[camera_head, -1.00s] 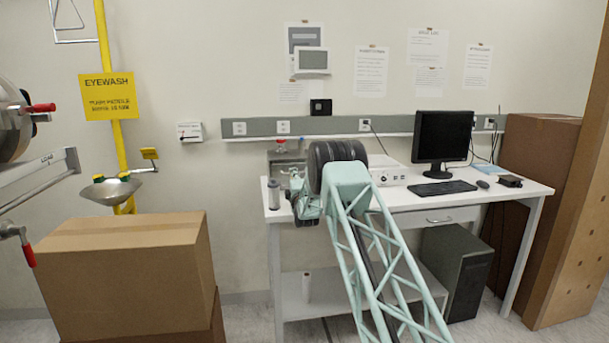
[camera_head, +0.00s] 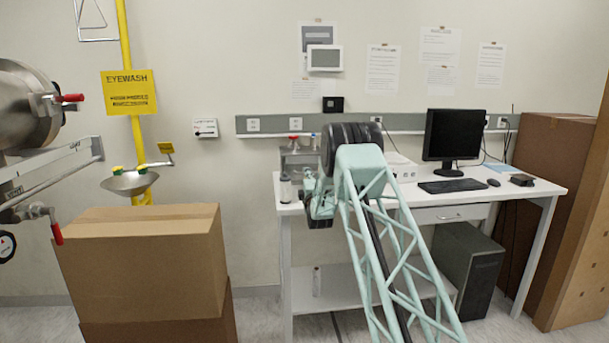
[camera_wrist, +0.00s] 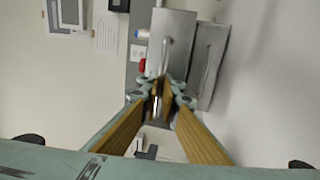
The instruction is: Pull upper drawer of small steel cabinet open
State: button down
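The small steel cabinet (camera_head: 297,160) stands on the left end of the white table, partly hidden by my arm. In the wrist view it is turned sideways: the upper drawer front (camera_wrist: 182,28) is the left grey panel, with a bar handle (camera_wrist: 165,50). The lower drawer front (camera_wrist: 209,65) lies to its right. My gripper (camera_wrist: 161,98) has its tips close together, with a narrow gap, at the near end of the handle. I cannot tell whether they hold it or whether the drawer is out. In the head view my gripper (camera_head: 322,204) is at the cabinet's front.
Red-knobbed and bottle-like items (camera_head: 295,140) stand on the cabinet, with a clear jar (camera_head: 285,188) beside it. The table (camera_head: 535,190) also carries a monitor (camera_head: 454,135) and keyboard (camera_head: 452,186). Cardboard boxes (camera_head: 145,260) stand at left, near the eyewash basin (camera_head: 130,183).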

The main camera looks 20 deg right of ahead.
jog(key=c, duration=2.9)
grip_release()
jog(key=shift+s, duration=0.15)
jog(key=v, duration=1.1)
jog(key=shift+s+a, duration=0.15)
jog(key=shift+s, duration=0.15)
